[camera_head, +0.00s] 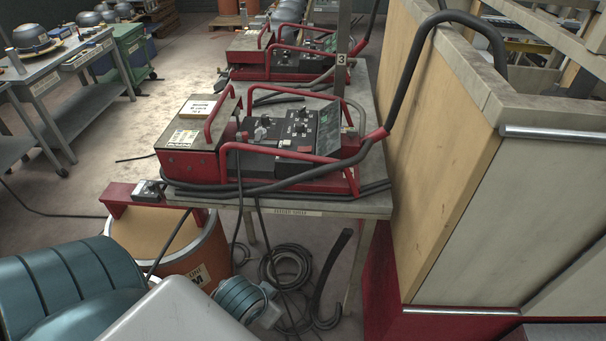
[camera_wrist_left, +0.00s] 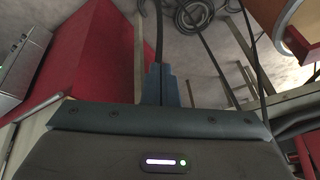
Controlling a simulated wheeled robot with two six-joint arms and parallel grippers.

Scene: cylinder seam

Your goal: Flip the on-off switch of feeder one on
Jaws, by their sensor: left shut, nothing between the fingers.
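A red feeder unit (camera_head: 255,135) with a black control panel (camera_head: 285,130) sits on the grey table in the middle of the head view. The panel carries knobs and small switches. A similar red unit (camera_head: 290,50) stands behind it. A small grey box (camera_head: 147,191) sits on a red bracket over the orange drum. Which unit is feeder one, and the on-off switch's position, I cannot tell. My left gripper (camera_wrist_left: 160,82) shows in the left wrist view, blue fingers shut and empty; I cannot make it out in the head view. My right gripper is not in view.
Black cables (camera_head: 285,265) coil on the floor below the table edge (camera_head: 290,211). An orange drum (camera_head: 185,255) stands at the table's left. A tall wooden panel (camera_head: 430,130) closes off the right side.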

